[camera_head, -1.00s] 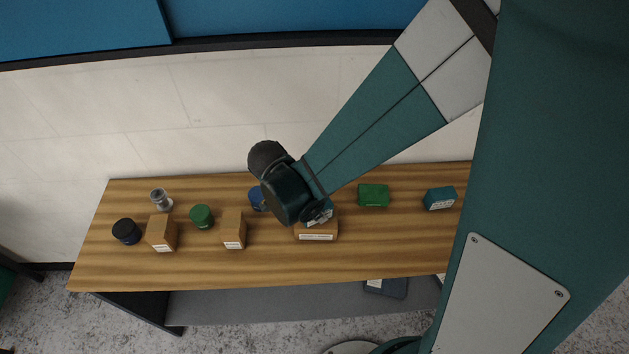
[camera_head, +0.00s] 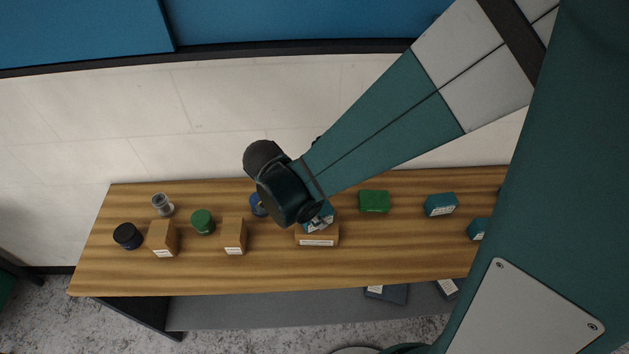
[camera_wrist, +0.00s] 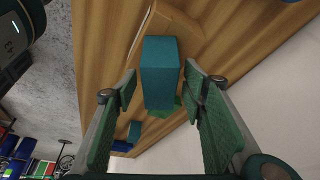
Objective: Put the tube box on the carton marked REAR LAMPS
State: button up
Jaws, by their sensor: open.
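A teal box (camera_head: 321,223) with a pale label, which looks like the tube box, sits on a brown carton (camera_head: 317,239) at the middle of the bench. The carton has a white label too small to read. My gripper (camera_head: 314,218) is just above the teal box and hides part of it. In the wrist view the teal box (camera_wrist: 160,70) lies between the two open fingers of my gripper (camera_wrist: 160,78), with a gap on each side. The carton (camera_wrist: 172,24) shows behind it.
A green box (camera_head: 374,202) and two more teal boxes (camera_head: 440,205) (camera_head: 478,229) stand to the right. Two cartons (camera_head: 163,239) (camera_head: 234,236), a green can (camera_head: 202,222), a dark can (camera_head: 127,236), a metal part (camera_head: 162,204) and a blue can (camera_head: 257,204) stand to the left.

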jog(key=v, duration=0.9)
jog(key=shift+a+r, duration=0.15)
jog(key=shift+r, duration=0.2)
jog(key=shift+s, duration=0.15)
jog(key=shift+d+r+n, duration=0.35)
jog(key=shift+d+n, duration=0.05)
jog(key=shift+d, duration=0.2)
jog(key=s+d+r+n+t+y, duration=0.2)
jog(key=d+r+n, duration=0.4)
jog(key=d, duration=0.4)
jog(key=s+d+r+n+t+y, duration=0.2)
jog(key=d+r+n, duration=0.4)
jog(key=d, duration=0.5)
jog(key=shift+s+r+n+t, duration=0.25)
jog(key=shift+n+t, duration=0.15)
jog(key=shift+t, duration=0.4)
jog(key=shift+o, duration=0.6)
